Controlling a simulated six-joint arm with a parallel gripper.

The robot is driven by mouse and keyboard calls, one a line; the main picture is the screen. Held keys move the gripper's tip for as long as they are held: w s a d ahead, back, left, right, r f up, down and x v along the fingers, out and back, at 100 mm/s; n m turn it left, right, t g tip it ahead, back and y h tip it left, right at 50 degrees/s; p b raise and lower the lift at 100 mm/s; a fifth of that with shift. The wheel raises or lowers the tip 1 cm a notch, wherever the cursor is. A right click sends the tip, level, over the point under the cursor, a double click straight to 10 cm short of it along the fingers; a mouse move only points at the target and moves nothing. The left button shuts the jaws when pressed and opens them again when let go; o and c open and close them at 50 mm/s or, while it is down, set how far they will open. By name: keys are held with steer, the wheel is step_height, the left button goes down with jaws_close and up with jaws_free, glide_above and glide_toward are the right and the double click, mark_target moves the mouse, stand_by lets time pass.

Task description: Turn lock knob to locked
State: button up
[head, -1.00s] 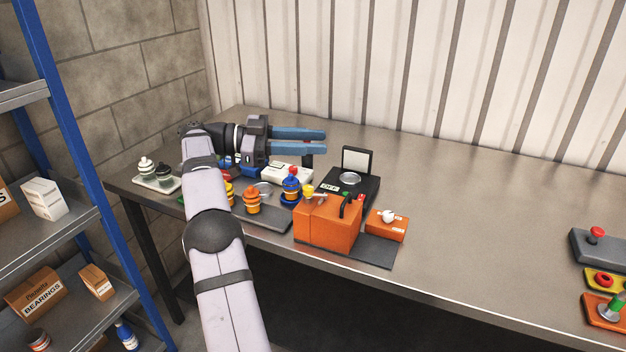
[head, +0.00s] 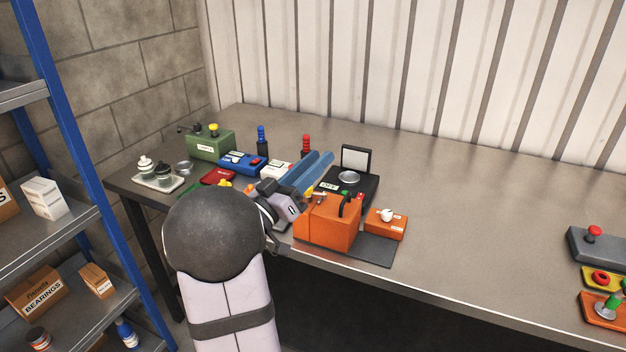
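A small orange box with a white knob (head: 386,214) on top lies on the bench, right of the larger orange box (head: 325,222). It may be the lock knob; its label is too small to read, so I cannot tell its setting. Whether a gap stands between the fingers is unclear. My arm hides part of the bench's front left.
On the left stand a green box (head: 211,145), a blue box (head: 243,162) and a tray with jars (head: 158,184). A blue-topped post (head: 262,140) and a red-topped post (head: 306,143) stand behind. Controls with a red button (head: 594,231) sit far right. The middle right is clear.

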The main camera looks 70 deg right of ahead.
steer(key=w+a+f+t+y, duration=0.1)
steer(key=w+f+t, duration=0.1)
steer(key=f, duration=0.4)
steer(key=w+f+t+y, duration=0.1)
steer(key=w+f+t, duration=0.1)
steer(key=f+t, duration=0.3)
steer(key=shift+w+a+f+y, duration=0.25)
steer(key=shift+a+f+y, duration=0.05)
steer(key=shift+a+f, duration=0.1)
steer(key=d+p, duration=0.1)
steer(key=d, duration=0.3)
steer(key=d+p, duration=0.1)
steer(key=d, duration=0.7)
steer(key=shift+w+p, duration=0.25)
steer(key=shift+p, duration=0.15)
jaws_close()
